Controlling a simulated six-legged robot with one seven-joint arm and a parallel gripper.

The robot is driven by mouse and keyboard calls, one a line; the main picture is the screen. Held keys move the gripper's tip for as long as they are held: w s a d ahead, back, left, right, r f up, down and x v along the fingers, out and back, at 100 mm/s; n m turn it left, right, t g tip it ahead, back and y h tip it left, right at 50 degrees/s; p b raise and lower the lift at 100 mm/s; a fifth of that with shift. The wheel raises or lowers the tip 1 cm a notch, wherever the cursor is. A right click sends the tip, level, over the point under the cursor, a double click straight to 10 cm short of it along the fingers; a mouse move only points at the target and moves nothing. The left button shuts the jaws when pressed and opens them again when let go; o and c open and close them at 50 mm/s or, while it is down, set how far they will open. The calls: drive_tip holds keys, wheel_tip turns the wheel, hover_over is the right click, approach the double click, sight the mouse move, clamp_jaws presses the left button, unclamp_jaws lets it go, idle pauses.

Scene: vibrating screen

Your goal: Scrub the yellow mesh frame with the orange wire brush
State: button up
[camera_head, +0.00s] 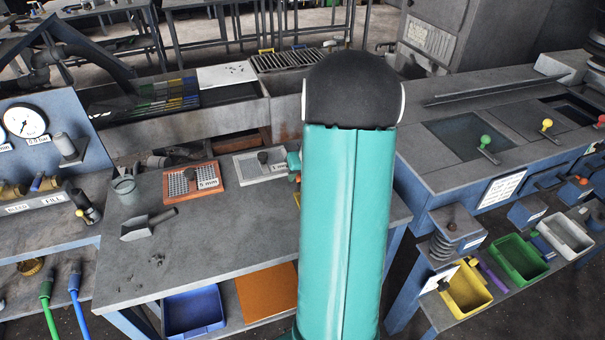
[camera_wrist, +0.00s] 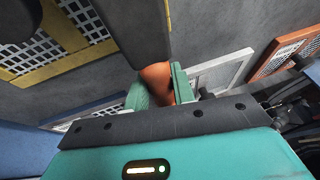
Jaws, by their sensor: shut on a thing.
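The yellow mesh frame (camera_wrist: 65,65) lies on the grey table at the left of the wrist view, with white mesh showing inside it. In the head view only a thin yellow sliver (camera_head: 297,199) shows beside my arm, which hides the rest. My gripper (camera_wrist: 154,92) has its green fingers closed around the orange handle of the wire brush (camera_wrist: 154,74). A dark grey piece beyond the handle partly covers the view; I cannot make out the bristles or whether they touch the frame. In the head view my gripper is mostly hidden behind my arm.
A white mesh frame (camera_head: 263,166) and an orange mesh frame marked 5 mm (camera_head: 191,181) lie on the table (camera_head: 215,235). A scoop (camera_head: 148,224) and a grey cup (camera_head: 126,190) are at its left. Yellow, green and white bins stand lower right.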

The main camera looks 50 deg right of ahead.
drive_tip(key=shift+a+f, duration=0.1)
drive_tip(key=shift+r, duration=2.55)
